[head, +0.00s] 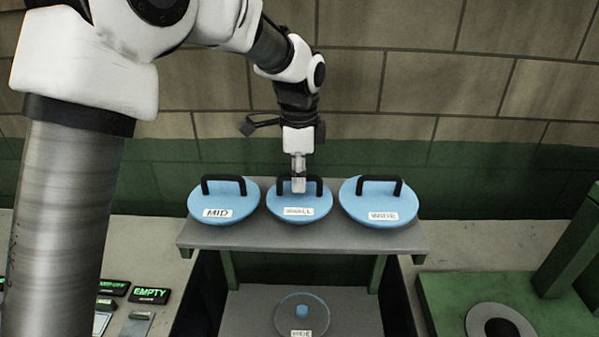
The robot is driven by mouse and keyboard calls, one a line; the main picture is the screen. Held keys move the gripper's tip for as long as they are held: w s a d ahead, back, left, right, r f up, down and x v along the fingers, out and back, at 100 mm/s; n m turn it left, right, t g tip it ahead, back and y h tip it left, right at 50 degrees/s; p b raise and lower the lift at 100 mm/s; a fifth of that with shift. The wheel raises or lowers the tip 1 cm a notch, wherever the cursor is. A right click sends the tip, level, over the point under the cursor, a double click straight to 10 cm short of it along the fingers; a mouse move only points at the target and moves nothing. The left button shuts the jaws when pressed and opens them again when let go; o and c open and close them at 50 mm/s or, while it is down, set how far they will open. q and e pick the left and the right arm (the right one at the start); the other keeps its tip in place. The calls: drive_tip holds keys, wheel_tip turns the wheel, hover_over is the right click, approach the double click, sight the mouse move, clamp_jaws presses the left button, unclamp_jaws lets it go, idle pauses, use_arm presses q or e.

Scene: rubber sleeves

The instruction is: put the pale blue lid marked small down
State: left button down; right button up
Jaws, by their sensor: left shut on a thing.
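The pale blue lid marked small (281,203) is in the middle of a row of three lids at the grey shelf (300,236). It is level, and its label is a little blurred. My left gripper (299,186) comes down from above and is shut on its black handle. I cannot tell whether the lid touches the shelf or hangs just over it. My right gripper is not in view.
The lid marked MID (215,199) is close on the left and the lid marked WIDE (378,203) close on the right. A clear round disc (284,317) with a blue centre lies below the shelf. A brick wall (420,80) stands behind.

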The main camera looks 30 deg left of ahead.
use_arm(q)
drive_tip(key=shift+w+f, duration=0.3)
drive_tip(key=shift+w, duration=0.2)
drive_tip(key=c, duration=1.3)
unclamp_jaws()
drive_tip(key=shift+s+r, duration=0.1)
drive_tip(key=shift+s, duration=0.15)
drive_tip(key=shift+o, duration=0.5)
drive_tip(key=shift+s+r, duration=0.15)
drive_tip(key=shift+s, duration=0.25)
drive_tip(key=shift+w, duration=0.25)
drive_tip(key=shift+w+r+b, duration=0.2)
drive_tip(key=shift+b, duration=0.1)
wheel_tip(320, 180, up, 12)
drive_tip(key=b, duration=0.2)
drive_tip(key=shift+f+b, duration=0.25)
drive_tip(key=shift+b, duration=0.15)
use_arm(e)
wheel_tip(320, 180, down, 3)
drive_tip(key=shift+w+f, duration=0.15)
use_arm(q)
drive_tip(key=shift+s, duration=0.25)
